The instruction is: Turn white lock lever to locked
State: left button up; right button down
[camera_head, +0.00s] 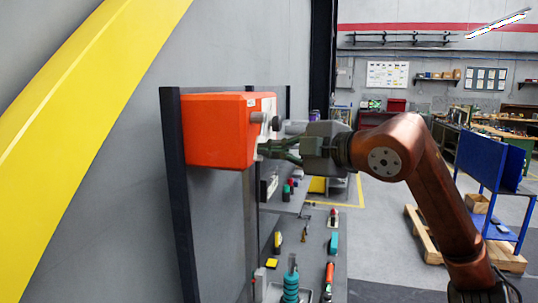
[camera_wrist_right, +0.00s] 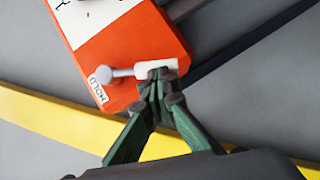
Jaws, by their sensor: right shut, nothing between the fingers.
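The orange actuator box (camera_head: 215,130) is mounted on a dark frame at the grey wall, and its front face fills the upper middle of the right wrist view (camera_wrist_right: 135,45). The white lock lever (camera_wrist_right: 172,66) is a short bar on that face, beside a round grey knob (camera_wrist_right: 103,75) on a stem. A label reading "HOLD" (camera_wrist_right: 97,92) sits below the knob. My right gripper (camera_wrist_right: 160,76) is shut and empty, with its fingertips at the lever's lower edge, overlapping it in the picture. Whether they touch is unclear. It also shows at the box's right side in the head view (camera_head: 263,150).
A workbench (camera_head: 315,270) with several tools and a teal coil stands below the box. A yellow beam (camera_head: 80,100) crosses the wall at left. A blue rack (camera_head: 490,165) and wooden pallet (camera_head: 430,240) stand at right. Floor between bench and pallet is clear.

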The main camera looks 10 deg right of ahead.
jog(key=shift+w+d+f+n+t+b, duration=0.4)
jog(key=shift+w+f+n+b, duration=0.25)
jog(key=shift+w+n+b, duration=0.15)
dwell(0.4)
